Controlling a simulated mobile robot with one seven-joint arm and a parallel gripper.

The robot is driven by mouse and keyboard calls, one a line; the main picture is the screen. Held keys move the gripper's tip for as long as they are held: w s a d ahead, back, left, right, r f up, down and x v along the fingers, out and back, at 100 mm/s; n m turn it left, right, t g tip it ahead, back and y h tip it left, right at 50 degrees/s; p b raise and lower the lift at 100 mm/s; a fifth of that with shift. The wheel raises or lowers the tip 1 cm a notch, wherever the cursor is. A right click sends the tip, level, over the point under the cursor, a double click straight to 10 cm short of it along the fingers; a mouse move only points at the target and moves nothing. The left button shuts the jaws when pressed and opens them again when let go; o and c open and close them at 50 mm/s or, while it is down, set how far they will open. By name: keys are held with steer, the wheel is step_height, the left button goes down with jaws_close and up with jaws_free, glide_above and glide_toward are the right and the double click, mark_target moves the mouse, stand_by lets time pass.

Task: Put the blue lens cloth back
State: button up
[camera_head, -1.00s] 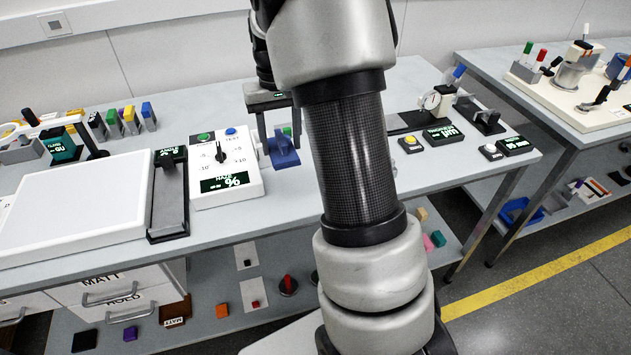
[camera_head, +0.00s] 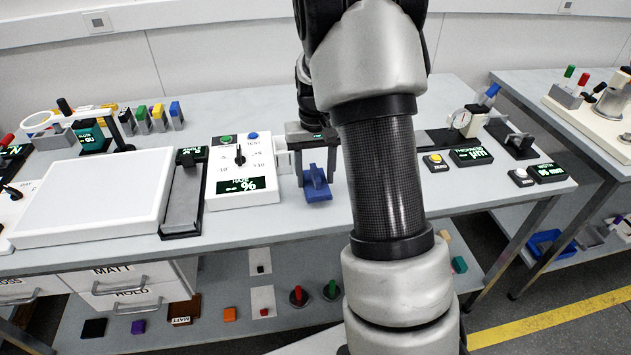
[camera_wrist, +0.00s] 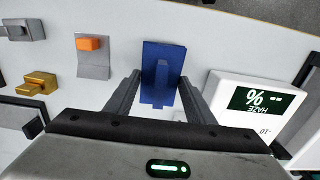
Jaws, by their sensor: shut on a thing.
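The blue lens cloth (camera_head: 317,184) is a flat blue piece with a raised grip, near the table's front, right of the white haze meter (camera_head: 225,170). My gripper (camera_head: 315,178) reaches down over it from behind, one finger on each side. In the wrist view the cloth (camera_wrist: 163,62) sits between the fingertips of my gripper (camera_wrist: 160,80), which is shut on its grip. The haze meter's display (camera_wrist: 255,100) shows at the right there. I cannot tell whether the cloth touches the table. My arm hides the table area to its right in the head view.
In the wrist view, an orange block (camera_wrist: 91,43) on a grey stand and a gold block (camera_wrist: 39,82) lie left of the cloth. A black-edged tray (camera_head: 184,205) and a white panel (camera_head: 95,195) stand left of the meter. Gauges (camera_head: 471,156) stand at the right.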

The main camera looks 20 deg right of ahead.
steer(key=shift+f, duration=1.05)
steer(key=shift+f, duration=0.25)
steer(key=o, duration=1)
steer(key=shift+r, duration=0.1)
